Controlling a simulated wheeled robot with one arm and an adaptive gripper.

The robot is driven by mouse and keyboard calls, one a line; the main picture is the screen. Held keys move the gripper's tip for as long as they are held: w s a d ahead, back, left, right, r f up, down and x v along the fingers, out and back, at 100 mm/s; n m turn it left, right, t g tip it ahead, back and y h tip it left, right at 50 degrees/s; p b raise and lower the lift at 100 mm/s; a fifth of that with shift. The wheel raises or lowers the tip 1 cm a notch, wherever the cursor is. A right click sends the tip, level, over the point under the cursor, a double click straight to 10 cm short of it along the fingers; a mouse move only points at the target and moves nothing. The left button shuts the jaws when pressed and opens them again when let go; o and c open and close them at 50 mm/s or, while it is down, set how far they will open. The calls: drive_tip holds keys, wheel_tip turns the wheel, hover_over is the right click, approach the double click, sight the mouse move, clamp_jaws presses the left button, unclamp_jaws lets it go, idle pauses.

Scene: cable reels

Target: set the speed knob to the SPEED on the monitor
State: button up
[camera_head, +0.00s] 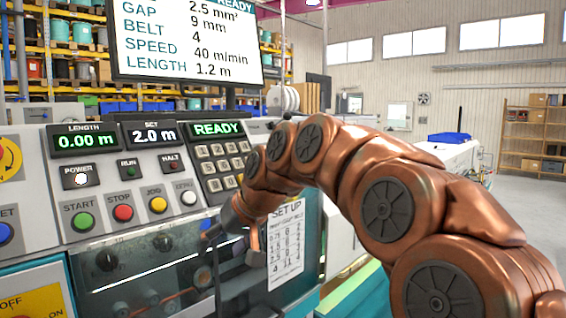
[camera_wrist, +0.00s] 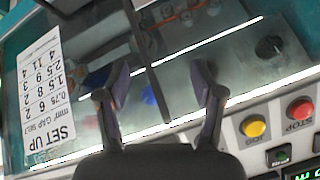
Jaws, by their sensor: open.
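The monitor (camera_head: 187,40) at the upper left of the head view reads SPEED 40 m/min. Two black knobs sit on the machine's front below the push buttons, a left one (camera_head: 106,260) and a right one (camera_head: 162,242). Their labels and scales are too small to read, so I cannot tell which is the speed knob. One black knob (camera_wrist: 268,48) shows at the right of the wrist view, apart from my fingers. My gripper (camera_wrist: 160,72) is open and empty in front of the glossy panel; in the head view my gripper (camera_head: 232,243) is right of both knobs.
Above the knobs are START (camera_head: 83,221), STOP (camera_head: 123,212), JOG (camera_head: 158,204) and a white button (camera_head: 189,197). A keypad (camera_head: 222,163) and a READY display (camera_head: 218,129) stand above my gripper. A SET UP sheet (camera_head: 288,235) hangs right of it, also in the wrist view (camera_wrist: 45,95).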

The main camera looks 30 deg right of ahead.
drive_tip(key=w+d+r+m+t+h+b, duration=0.15)
drive_tip(key=w+d+r+t, duration=0.25)
drive_tip(key=d+r, duration=0.6)
drive_tip(key=w+d+r+m+t+h+b, duration=0.1)
drive_tip(key=w+d+r+m+t+h, duration=0.2)
drive_tip(key=d+r, duration=0.75)
drive_tip(key=shift+y, duration=0.75)
drive_tip(key=shift+w+d+f+p, duration=0.2)
drive_tip(key=shift+w+d+f, duration=0.35)
drive_tip(key=shift+w+f, duration=0.7)
drive_tip(key=shift+w+d+f+p, duration=0.25)
drive_tip(key=shift+w+d+f, duration=0.25)
drive_tip(key=shift+w+f, duration=0.65)
drive_tip(key=shift+w+d+f+p, duration=0.2)
drive_tip(key=shift+w+d+f, duration=0.5)
drive_tip(key=shift+w, duration=0.9)
drive_tip(key=shift+a+f, duration=0.15)
drive_tip(key=c, duration=1)
drive_tip(key=shift+c, duration=0.7)
